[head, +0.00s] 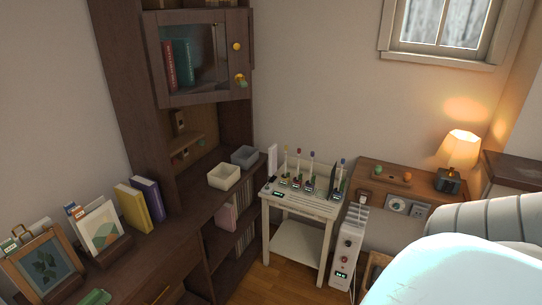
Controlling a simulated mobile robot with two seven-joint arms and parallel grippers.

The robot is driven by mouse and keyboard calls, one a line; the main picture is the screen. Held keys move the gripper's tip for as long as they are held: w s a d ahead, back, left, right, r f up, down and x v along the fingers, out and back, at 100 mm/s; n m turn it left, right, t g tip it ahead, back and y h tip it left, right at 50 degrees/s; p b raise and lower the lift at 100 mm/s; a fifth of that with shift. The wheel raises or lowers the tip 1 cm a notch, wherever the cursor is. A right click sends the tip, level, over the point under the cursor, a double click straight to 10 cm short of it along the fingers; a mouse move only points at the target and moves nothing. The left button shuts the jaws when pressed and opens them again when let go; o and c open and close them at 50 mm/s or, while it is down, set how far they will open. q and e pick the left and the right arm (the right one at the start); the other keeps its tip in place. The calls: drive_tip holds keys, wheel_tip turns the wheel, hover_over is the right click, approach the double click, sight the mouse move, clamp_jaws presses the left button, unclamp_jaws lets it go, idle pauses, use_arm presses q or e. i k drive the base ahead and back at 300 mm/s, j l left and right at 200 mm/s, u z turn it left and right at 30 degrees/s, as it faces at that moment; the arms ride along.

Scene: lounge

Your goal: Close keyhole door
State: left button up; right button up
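A dark wooden cabinet door (163,75) with a glass pane is on the upper part of the tall shelf unit at the left. Red and teal books show behind the glass. A round yellow knob (237,46) is on its right side. Below the knob is a small orange and teal fitting (240,81), which may be the keyhole or a key; it is too small to tell. I cannot tell whether the door is fully shut or slightly ajar. Neither of my grippers is in view.
A dark desk (165,243) with books and a picture frame runs along the left. A white stand (298,241) and a white heater-like unit (346,245) stand at the centre. A lit lamp (460,150) is at the right. A pale rounded surface (455,275) fills the lower right.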

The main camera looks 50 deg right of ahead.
sight(235, 21)
drive_tip(key=z, duration=1.35)
